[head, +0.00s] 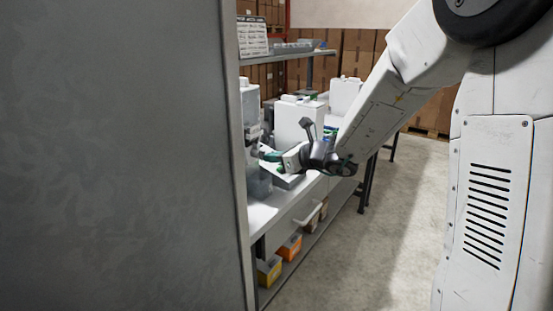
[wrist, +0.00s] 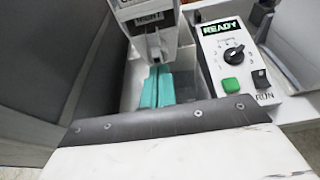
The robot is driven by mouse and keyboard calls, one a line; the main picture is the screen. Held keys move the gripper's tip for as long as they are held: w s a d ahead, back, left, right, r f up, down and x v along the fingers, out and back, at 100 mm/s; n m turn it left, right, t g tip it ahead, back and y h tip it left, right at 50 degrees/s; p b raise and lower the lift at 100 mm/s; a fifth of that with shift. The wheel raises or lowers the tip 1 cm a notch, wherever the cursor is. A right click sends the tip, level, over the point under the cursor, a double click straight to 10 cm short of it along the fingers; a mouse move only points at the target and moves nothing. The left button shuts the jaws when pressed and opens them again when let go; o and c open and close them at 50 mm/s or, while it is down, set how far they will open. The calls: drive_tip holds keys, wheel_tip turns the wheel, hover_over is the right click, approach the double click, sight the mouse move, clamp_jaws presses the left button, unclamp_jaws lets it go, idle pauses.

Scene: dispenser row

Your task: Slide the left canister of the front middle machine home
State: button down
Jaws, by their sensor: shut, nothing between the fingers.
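My gripper (wrist: 157,74) is shut and empty, its teal fingers side by side in the wrist view. In the head view my gripper (head: 264,154) reaches left over the bench, at the nearest machine's front. A pale grey canister unit (wrist: 150,18) with a dark label stands just beyond the fingertips in the wrist view. Its narrow lower part comes down close to the fingers; I cannot tell whether they touch. Its top is cut off. The machine's control panel (wrist: 237,62), to the right, reads READY, with a black knob, a green button and a RUN switch. How far the canister is seated cannot be seen.
A large grey panel (head: 120,150) fills the left of the head view and hides part of the bench (head: 268,212) and nearest machine (head: 250,100). Another white machine (head: 298,118) stands behind. Yellow and orange bins (head: 289,247) sit below. The floor (head: 370,240) at right is clear.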

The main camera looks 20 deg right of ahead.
drive_tip(key=shift+w+a, duration=0.85)
drive_tip(key=shift+w, duration=0.4)
drive_tip(key=s+d, duration=0.4)
drive_tip(key=s, duration=0.2)
drive_tip(key=shift+s+d, duration=0.25)
drive_tip(key=shift+d, duration=0.05)
